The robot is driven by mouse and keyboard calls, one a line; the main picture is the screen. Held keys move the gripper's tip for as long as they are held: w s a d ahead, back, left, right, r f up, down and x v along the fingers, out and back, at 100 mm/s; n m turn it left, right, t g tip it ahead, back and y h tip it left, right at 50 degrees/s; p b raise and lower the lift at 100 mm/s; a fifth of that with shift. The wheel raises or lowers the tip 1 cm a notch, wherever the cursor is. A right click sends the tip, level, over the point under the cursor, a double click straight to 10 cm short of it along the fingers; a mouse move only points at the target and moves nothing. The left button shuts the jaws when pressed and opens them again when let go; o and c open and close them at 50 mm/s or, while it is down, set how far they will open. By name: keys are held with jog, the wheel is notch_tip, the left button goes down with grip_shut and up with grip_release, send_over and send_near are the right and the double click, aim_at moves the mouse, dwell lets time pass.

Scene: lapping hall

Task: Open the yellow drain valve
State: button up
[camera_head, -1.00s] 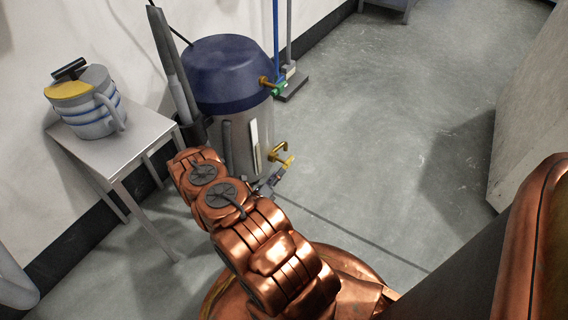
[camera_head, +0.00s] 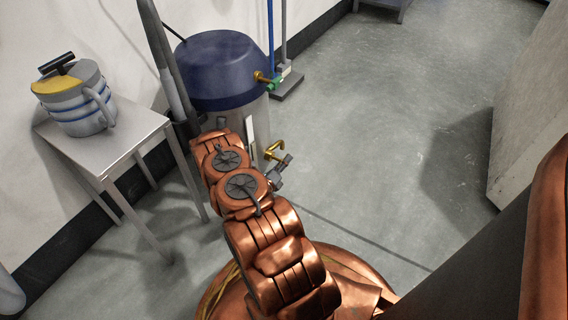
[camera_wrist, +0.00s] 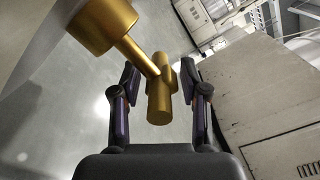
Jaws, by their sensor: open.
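The yellow drain valve (camera_head: 275,149) sticks out low on the right side of a steel tank with a dark blue top. In the wrist view its thick gold body (camera_wrist: 103,25) is at the upper left, and a thin stem runs down to a gold cross-bar (camera_wrist: 159,98). My gripper (camera_wrist: 160,92) is open, with one finger on each side of the cross-bar and visible gaps between. In the head view my gripper (camera_head: 284,166) is at the valve's lower end and hides part of it.
The tank (camera_head: 222,70) stands by the wall, with a green-handled tap (camera_head: 272,84) above the drain valve. A metal side table (camera_head: 105,145) with a striped jug (camera_head: 75,98) stands at left. Open floor (camera_head: 390,130) lies to the right.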

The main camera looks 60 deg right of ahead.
grip_shut()
dwell(0.3)
jog(key=shift+w+a+f+h+p, duration=0.25)
jog(key=shift+w+h+p, duration=0.15)
jog(key=shift+p, duration=1.7)
jog(key=shift+s+p, duration=0.15)
jog(key=shift+p, duration=0.2)
jog(key=shift+h, duration=0.3)
jog(key=shift+d+f+h+b, duration=0.15)
jog(key=shift+f+h+b, duration=0.2)
jog(key=shift+b, duration=0.4)
jog(key=h+b, duration=0.1)
jog(key=b, duration=0.1)
jog(key=shift+r+b, duration=0.1)
jog(key=shift+b, duration=0.25)
jog(key=shift+d+r+h+b, duration=0.1)
jog(key=shift+r+h+b, duration=0.1)
jog(key=shift+h+b, duration=0.6)
jog(key=shift+s+r, duration=0.1)
jog(key=shift+r, duration=0.15)
